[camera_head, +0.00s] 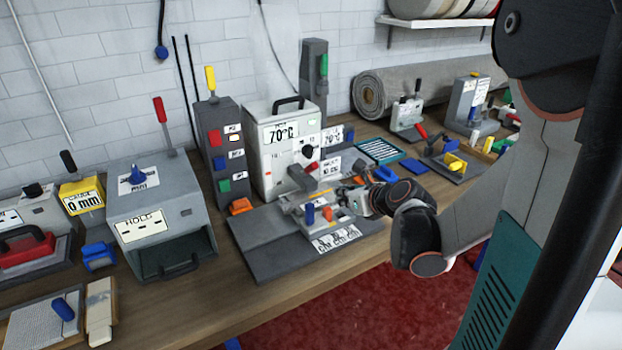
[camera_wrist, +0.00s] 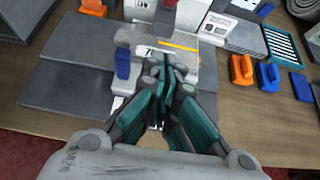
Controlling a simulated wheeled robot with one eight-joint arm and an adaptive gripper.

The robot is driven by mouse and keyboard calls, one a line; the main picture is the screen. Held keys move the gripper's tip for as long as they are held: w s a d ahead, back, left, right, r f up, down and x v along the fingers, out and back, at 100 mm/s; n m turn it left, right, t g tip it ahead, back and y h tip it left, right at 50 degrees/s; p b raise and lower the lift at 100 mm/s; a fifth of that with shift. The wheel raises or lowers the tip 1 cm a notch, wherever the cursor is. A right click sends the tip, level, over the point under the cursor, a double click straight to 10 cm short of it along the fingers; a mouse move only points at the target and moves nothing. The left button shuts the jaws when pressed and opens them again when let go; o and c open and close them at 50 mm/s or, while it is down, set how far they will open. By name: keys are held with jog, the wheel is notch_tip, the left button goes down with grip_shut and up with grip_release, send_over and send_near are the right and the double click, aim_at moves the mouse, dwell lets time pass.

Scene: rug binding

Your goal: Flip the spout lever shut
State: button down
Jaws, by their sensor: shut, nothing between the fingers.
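A white machine (camera_head: 283,150) marked 70°C stands on the bench. A grey spout-like block (camera_head: 301,178) juts from its front, with a small red lever (camera_head: 312,167) beside it; this looks like the spout lever, but I cannot tell its exact position. In front is a light grey fixture (camera_head: 300,205) with an upright blue handle (camera_head: 310,214), also seen in the wrist view (camera_wrist: 122,64). My gripper (camera_head: 343,194) is shut and empty, low over the right side of this fixture. In the wrist view its fingertips (camera_wrist: 167,66) are together, right of the blue handle.
A dark grey plate (camera_head: 258,240) lies under the fixture. Orange (camera_wrist: 241,70) and blue (camera_wrist: 268,77) clips and a slotted teal tray (camera_wrist: 282,45) lie to the right. A grey box (camera_head: 160,205) marked HOLD stands left. Bare bench (camera_wrist: 250,125) shows at front right.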

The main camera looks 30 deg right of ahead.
aim_at(309, 170)
dwell(0.3)
jog(key=b+x, duration=0.3)
jog(key=x, duration=0.6)
jog(key=shift+w+f, duration=0.2)
jog(key=shift+f, duration=0.05)
jog(key=shift+w+r+b, duration=0.3)
jog(key=shift+w+r, duration=1.15)
jog(key=shift+w, duration=0.2)
